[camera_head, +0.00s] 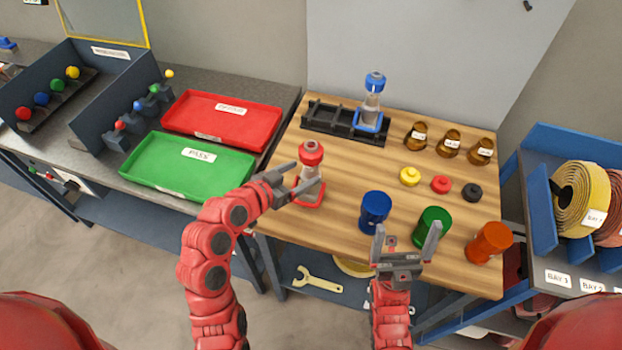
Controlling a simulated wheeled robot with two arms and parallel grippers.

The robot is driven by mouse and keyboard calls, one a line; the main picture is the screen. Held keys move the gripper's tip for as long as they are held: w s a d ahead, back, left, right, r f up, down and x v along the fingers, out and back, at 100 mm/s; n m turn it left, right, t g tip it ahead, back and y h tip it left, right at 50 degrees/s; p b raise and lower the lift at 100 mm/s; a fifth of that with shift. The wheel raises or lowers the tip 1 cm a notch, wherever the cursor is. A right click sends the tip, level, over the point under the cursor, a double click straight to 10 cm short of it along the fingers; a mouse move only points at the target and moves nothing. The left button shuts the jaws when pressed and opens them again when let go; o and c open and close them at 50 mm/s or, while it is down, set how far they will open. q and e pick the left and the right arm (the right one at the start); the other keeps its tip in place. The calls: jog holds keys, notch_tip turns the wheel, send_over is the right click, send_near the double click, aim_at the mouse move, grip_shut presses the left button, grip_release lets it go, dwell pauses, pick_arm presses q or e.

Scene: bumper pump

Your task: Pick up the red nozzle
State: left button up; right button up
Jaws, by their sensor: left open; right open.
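The red nozzle (311,152) is the red top of a small pump with a clear body and a red base (309,197), standing upright on the left part of the wooden table. My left gripper (303,178) is open at the pump, with its fingers close to the body below the red top; I cannot tell whether they touch it. My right gripper (407,243) is open and empty near the table's front edge, in front of the blue and green cups.
A blue-topped pump (371,105) stands at the black rack (325,118). Red (222,118) and green (187,166) trays lie left. Yellow, red and black caps sit mid-table.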

aim_at(307, 170)
pick_arm(q)
jog(key=x, duration=0.1)
jog(key=p+x, duration=0.2)
jog(key=shift+w+d+r, duration=0.15)
jog(key=shift+d+r, duration=0.05)
jog(key=shift+w+d+f, duration=0.3)
jog(key=shift+w+f, duration=0.15)
grip_shut()
dwell(1.0)
